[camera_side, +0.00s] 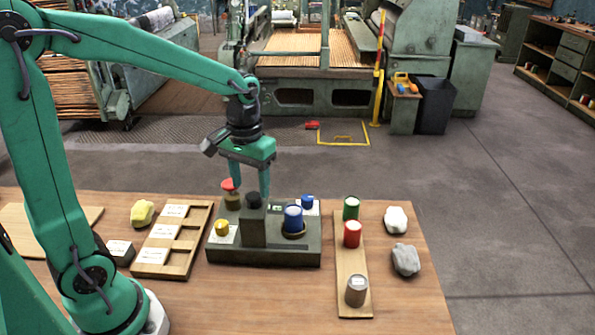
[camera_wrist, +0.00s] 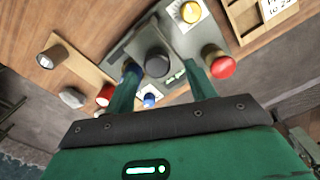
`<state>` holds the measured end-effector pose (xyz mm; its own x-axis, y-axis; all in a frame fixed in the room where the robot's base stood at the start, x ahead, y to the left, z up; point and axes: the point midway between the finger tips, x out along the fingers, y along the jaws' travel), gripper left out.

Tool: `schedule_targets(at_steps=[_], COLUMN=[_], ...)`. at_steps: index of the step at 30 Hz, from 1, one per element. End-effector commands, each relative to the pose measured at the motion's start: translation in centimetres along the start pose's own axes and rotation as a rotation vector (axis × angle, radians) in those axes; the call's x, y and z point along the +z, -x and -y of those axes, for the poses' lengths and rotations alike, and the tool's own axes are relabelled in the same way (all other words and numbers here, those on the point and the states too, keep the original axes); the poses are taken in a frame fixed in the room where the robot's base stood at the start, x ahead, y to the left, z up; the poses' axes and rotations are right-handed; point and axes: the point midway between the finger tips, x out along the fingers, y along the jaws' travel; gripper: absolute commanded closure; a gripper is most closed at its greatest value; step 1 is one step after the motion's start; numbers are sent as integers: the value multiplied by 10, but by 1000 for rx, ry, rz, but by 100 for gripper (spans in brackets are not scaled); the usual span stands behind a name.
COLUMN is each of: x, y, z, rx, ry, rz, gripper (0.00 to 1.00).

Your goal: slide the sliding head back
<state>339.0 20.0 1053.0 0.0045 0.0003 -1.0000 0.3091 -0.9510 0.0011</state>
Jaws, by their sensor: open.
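The sliding head appears to be the dark grey upright block with a black round knob (camera_side: 254,222) on the grey panel (camera_side: 293,258). In the wrist view its black knob (camera_wrist: 157,66) shows between my fingers. My gripper (camera_side: 248,187) is open and points down, with its fingertips near the top of the block. In the wrist view my gripper (camera_wrist: 161,70) has one finger on each side of the knob; I cannot tell whether either touches it. The lower block is partly hidden.
On the panel stand a red button (camera_side: 230,185), a yellow knob (camera_side: 222,227), a large blue cylinder (camera_side: 293,219) and a small blue knob (camera_side: 308,202). A wooden tray (camera_side: 184,237) lies left. A board (camera_side: 350,270) with several cylinders lies right, beside two lumps.

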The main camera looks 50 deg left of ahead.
Motion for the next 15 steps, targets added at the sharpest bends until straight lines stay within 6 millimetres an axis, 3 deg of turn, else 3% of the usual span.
schedule_targets(at_steps=[9,15], x=[0,0], y=[40,50], z=[0,1], rx=[0,0], ry=[1,1], rz=[-1,1], gripper=[44,44])
